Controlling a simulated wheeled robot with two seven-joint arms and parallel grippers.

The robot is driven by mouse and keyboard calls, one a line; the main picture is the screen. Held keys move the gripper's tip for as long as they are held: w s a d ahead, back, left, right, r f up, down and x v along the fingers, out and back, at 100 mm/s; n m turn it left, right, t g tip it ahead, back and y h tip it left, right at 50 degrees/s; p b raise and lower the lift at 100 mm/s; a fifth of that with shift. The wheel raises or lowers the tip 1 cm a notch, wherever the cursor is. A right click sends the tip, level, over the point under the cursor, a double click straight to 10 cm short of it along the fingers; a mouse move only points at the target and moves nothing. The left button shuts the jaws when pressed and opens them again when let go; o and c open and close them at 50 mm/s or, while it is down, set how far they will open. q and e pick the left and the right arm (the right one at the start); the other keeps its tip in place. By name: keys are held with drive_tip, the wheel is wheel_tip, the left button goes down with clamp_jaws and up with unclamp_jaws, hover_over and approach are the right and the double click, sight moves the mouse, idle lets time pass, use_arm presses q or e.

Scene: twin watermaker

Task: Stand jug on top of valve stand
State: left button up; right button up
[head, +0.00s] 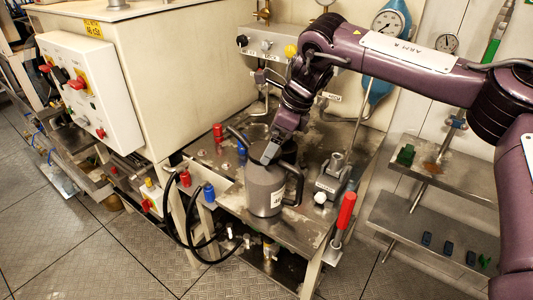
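A grey jug (264,190) with a white label, a spout to the upper left and a dark handle on its right side is upright at the front of a steel-topped stand (295,228). I cannot tell whether its base rests fully on the steel. My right gripper (270,152) comes down from above and is at the top of the jug, overlapping its rim. Its fingers are small and dark, so I cannot tell whether they are closed on the jug. My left gripper is not in view. Which part is the valve stand is not clearly marked.
Red and blue fittings (218,132) stand behind the jug. A grey block (331,177) and a red-handled lever (346,211) are to its right. Black hoses (190,225) loop at the left. A steel shelf (435,235) holds small parts at the right.

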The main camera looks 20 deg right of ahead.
drive_tip(key=v, duration=0.5)
drive_tip(key=shift+r, duration=0.3)
